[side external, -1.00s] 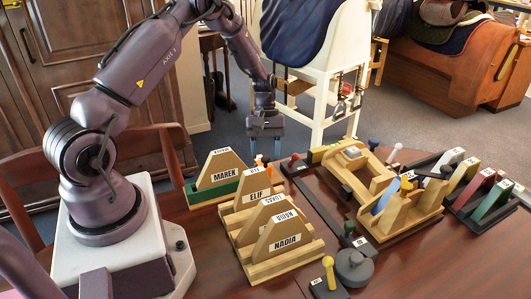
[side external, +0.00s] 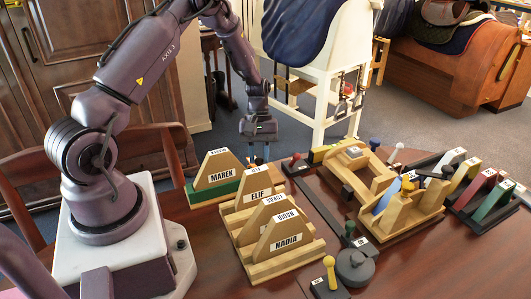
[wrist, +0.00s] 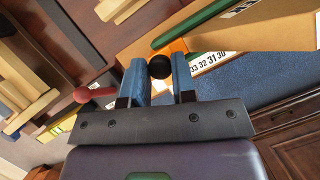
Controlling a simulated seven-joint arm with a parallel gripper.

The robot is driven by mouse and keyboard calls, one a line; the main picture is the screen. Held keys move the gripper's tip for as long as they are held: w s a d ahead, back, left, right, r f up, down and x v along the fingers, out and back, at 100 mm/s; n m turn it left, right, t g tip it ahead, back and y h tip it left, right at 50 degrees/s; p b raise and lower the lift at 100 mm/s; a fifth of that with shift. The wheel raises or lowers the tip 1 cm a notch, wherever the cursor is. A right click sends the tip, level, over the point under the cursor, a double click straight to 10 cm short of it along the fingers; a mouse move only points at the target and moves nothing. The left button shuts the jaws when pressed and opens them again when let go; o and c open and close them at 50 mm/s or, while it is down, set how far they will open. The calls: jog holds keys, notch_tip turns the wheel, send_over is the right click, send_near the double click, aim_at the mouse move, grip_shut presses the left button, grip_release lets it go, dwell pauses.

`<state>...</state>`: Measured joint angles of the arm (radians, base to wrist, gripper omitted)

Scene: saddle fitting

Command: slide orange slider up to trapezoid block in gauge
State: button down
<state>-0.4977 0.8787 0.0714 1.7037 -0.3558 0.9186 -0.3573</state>
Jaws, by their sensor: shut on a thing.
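My gripper (side external: 259,157) is low behind the row of name-labelled gauges in the side view. In the wrist view its two blue fingers (wrist: 161,72) are shut on a black knob (wrist: 160,66). The orange slider (wrist: 173,48) shows just beyond the knob, beside a white number scale (wrist: 208,60) reading 33 to 30. A tan trapezoid block (wrist: 262,27) lies to the right of the slider, with a green strip (wrist: 205,32) along it. The MAREK block (side external: 219,165) stands in a green-edged gauge in the side view. I cannot tell whether slider and block touch.
A wooden fixture (side external: 400,214) and a rack with coloured plates (side external: 492,201) stand to the right. A red knob (wrist: 82,95) is left of my fingers.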

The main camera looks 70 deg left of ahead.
jog(key=shift+s, duration=0.15)
jog(key=c, duration=0.9)
grip_release()
jog(key=shift+c, duration=0.2)
jog(key=v, duration=1.3)
jog(key=shift+a, duration=0.1)
jog(key=s+d+r+m+t+y, duration=0.2)
jog(key=s+d+r+m+t, duration=0.1)
jog(key=s+d+r+m, duration=0.3)
jog(key=s+d+r+m+t+y, duration=0.2)
jog(key=s+d+r+m+t, duration=0.2)
jog(key=d, duration=1.1)
jog(key=s+r+m, duration=0.3)
jog(key=s+r, duration=0.3)
jog(key=shift+r+m, duration=0.3)
jog(key=shift+r, duration=0.05)
